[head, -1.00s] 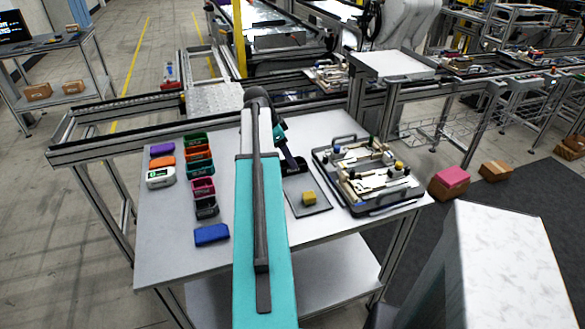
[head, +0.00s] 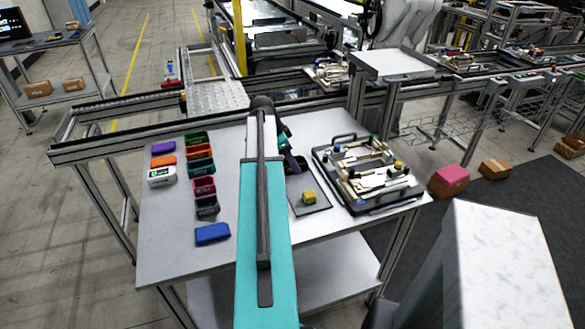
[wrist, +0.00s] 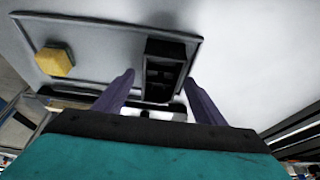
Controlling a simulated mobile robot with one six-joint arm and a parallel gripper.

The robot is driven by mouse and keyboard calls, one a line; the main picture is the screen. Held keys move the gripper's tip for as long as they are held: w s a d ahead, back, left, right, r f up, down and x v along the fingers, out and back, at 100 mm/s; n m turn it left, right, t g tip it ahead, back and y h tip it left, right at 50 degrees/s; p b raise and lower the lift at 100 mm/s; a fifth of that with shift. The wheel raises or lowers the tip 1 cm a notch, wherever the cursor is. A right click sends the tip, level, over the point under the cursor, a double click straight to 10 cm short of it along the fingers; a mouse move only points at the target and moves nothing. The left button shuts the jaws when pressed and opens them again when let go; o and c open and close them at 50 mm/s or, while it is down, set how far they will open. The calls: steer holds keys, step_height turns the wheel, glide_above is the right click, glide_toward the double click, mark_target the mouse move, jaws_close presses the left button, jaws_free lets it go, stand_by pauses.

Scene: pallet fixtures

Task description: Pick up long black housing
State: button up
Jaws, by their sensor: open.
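The long black housing (wrist: 165,70) lies on a grey plate (wrist: 105,18) in the wrist view, its long side running away from me. My gripper (wrist: 160,79) is open, with one purple finger on each side of the housing's near part. I cannot tell whether the fingers touch it. In the head view my gripper (head: 293,165) is low over the back of the plate (head: 318,206), and the housing (head: 304,165) is partly hidden by it.
A yellow block (head: 309,196) sits on the same plate. A fixture tray (head: 350,195) with several parts stands to the right. Coloured bins (head: 203,186) and a blue block (head: 212,234) are on the left. The table (head: 165,225) is bare at front left.

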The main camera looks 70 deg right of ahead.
steer(key=c, duration=1.2)
steer(key=shift+r, duration=0.15)
step_height(320, 180, up, 10)
steer(key=b, duration=0.2)
steer(key=shift+w, duration=0.1)
stand_by(0.3)
